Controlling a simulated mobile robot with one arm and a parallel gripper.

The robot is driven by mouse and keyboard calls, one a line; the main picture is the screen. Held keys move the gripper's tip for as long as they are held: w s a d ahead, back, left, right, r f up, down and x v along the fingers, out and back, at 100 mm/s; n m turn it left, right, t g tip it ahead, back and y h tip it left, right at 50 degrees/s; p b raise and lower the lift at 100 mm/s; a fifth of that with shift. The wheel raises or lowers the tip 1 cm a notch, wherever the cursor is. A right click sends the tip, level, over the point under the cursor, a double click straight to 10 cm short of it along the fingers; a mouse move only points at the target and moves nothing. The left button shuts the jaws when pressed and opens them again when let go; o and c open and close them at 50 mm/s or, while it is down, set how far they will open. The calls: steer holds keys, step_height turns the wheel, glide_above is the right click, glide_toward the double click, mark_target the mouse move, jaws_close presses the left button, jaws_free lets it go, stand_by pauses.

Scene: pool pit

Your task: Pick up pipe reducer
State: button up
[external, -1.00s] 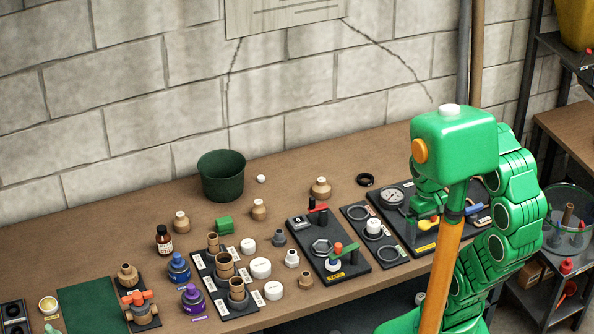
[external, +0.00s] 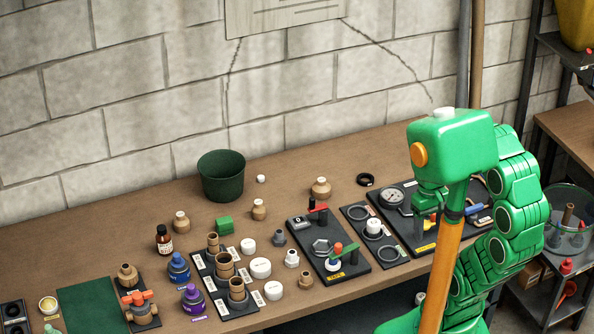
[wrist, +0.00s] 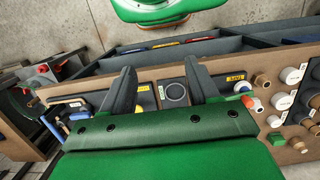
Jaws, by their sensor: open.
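Several stepped pipe fittings that could be the pipe reducer stand on the workbench; I cannot tell which one is meant. They include tan fittings at the back (external: 320,188), mid-bench (external: 259,209) and front (external: 306,281), a grey one (external: 279,238) and a white one (external: 291,258). My gripper (external: 427,218) is over the right part of the bench, away from these fittings. In the wrist view my gripper (wrist: 160,68) has its two dark fingers spread, with nothing between them. Tan fittings also show at that view's right side (wrist: 262,80).
A dark green bucket (external: 221,176) stands at the back. Black boards with a gauge (external: 392,198), rings and a red-handled valve fill the right part. Purple and blue bottles (external: 193,299) and white caps (external: 260,268) crowd the front middle. The back bench strip is mostly clear.

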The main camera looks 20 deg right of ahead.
step_height(320, 180, up, 4)
steer(key=m+t+y, duration=0.7)
steer(key=m+y, duration=0.6)
steer(key=m, duration=1)
glide_above(260, 202)
steer(key=s+d, duration=0.1)
steer(key=d, duration=0.4)
steer(key=f, duration=2)
steer(key=shift+s+a, duration=0.25)
steer(key=shift+s, duration=0.05)
steer(key=shift+a+f, duration=0.1)
steer(key=shift+f, duration=0.55)
steer(key=shift+x, duration=3.75)
steer(key=shift+f, duration=0.1)
